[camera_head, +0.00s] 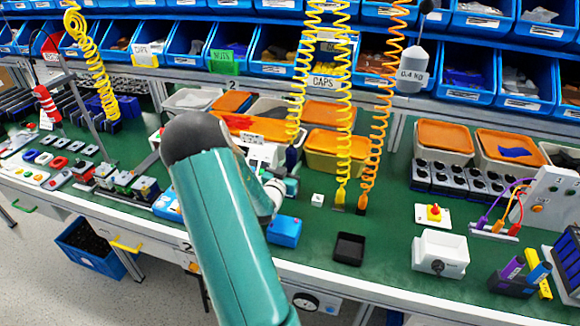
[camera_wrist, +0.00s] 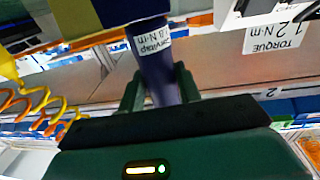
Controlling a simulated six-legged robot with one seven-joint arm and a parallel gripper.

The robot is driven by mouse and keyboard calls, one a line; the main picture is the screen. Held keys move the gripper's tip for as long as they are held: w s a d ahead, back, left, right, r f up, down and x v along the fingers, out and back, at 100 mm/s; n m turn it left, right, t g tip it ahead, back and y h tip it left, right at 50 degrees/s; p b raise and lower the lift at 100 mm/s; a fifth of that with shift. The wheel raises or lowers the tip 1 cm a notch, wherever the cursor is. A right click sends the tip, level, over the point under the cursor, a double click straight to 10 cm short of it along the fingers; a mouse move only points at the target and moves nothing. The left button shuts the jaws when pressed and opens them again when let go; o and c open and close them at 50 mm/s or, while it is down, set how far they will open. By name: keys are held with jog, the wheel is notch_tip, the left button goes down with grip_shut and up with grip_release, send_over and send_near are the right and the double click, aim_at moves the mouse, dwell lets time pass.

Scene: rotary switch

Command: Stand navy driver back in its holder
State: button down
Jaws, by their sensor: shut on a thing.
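The navy driver (camera_wrist: 160,72) fills the gap between the fingers of my gripper (camera_wrist: 157,82) in the wrist view. It carries a white label with partly readable N·m text. My gripper is shut on it. In the head view, the dark driver (camera_head: 291,157) shows just beyond my arm, below a yellow coiled cord (camera_head: 300,85). My gripper is mostly hidden there behind my teal arm. I cannot tell for certain which fixture is the driver's holder.
A blue box (camera_head: 284,231) and a black tray (camera_head: 348,248) sit on the green bench. Yellow and orange coiled cords (camera_head: 377,120) hang right of my gripper. A torque label (camera_wrist: 275,35) shows in the wrist view. Green bench is clear around the black tray.

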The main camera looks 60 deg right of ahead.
jog(key=shift+f, duration=0.25)
dwell(0.3)
jog(key=c, duration=0.9)
grip_release()
jog(key=shift+a, duration=0.1)
jog(key=s+a, duration=0.1)
jog(key=a, duration=1.2)
jog(key=shift+a, duration=0.3)
jog(key=shift+w+f, duration=0.1)
jog(key=shift+w, duration=0.05)
